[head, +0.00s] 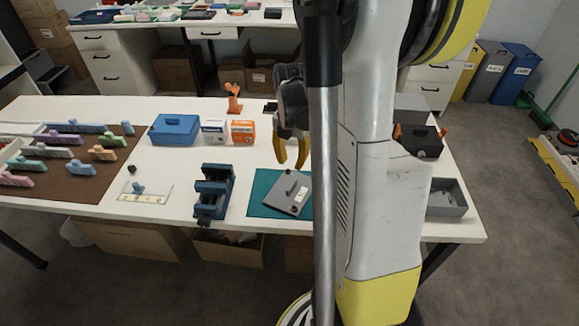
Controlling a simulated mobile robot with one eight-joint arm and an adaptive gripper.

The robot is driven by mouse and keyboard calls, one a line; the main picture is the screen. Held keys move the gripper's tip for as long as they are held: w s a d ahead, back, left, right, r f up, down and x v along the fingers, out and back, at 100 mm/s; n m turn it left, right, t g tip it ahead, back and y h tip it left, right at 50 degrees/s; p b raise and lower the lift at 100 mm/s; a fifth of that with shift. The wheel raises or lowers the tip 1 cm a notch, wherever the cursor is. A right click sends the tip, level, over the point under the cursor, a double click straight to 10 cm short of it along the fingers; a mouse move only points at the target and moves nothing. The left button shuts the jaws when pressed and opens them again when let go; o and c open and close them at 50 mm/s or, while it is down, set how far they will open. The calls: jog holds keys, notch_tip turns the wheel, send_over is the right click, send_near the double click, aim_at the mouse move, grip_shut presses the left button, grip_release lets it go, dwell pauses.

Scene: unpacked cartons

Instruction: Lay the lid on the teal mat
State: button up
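The grey lid (288,192) with a dark raised handle lies on the teal mat (262,187), turned at an angle to the mat's edges. My own arm hides the right part of the mat. I cannot tell whether the lid rests fully flat. My gripper (291,164) has yellow fingers pointing down, with a gap between them. It is above and behind the lid in the picture, apart from it, and looks empty.
An open grey box (447,198) stands at the table's right end. A dark blue vise-like fixture (214,192) is left of the mat. A brown mat (70,183) bears several coloured pieces.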

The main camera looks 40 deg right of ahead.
jog(key=s+a+r+m+t, duration=0.1)
jog(key=a+r+m+t, duration=0.1)
jog(key=a+r+m, duration=0.2)
jog(key=s+a+r+m+t, duration=0.2)
jog(key=a+r+m, duration=0.3)
jog(key=a+m, duration=0.5)
jog(key=s+a+r+m+t, duration=0.2)
jog(key=a+m, duration=0.5)
jog(key=a, duration=0.4)
notch_tip(320, 180, up, 3)
jog(key=shift+s+a+f+m+t, duration=0.2)
jog(key=shift+s+m+t, duration=0.1)
jog(key=shift+t, duration=0.3)
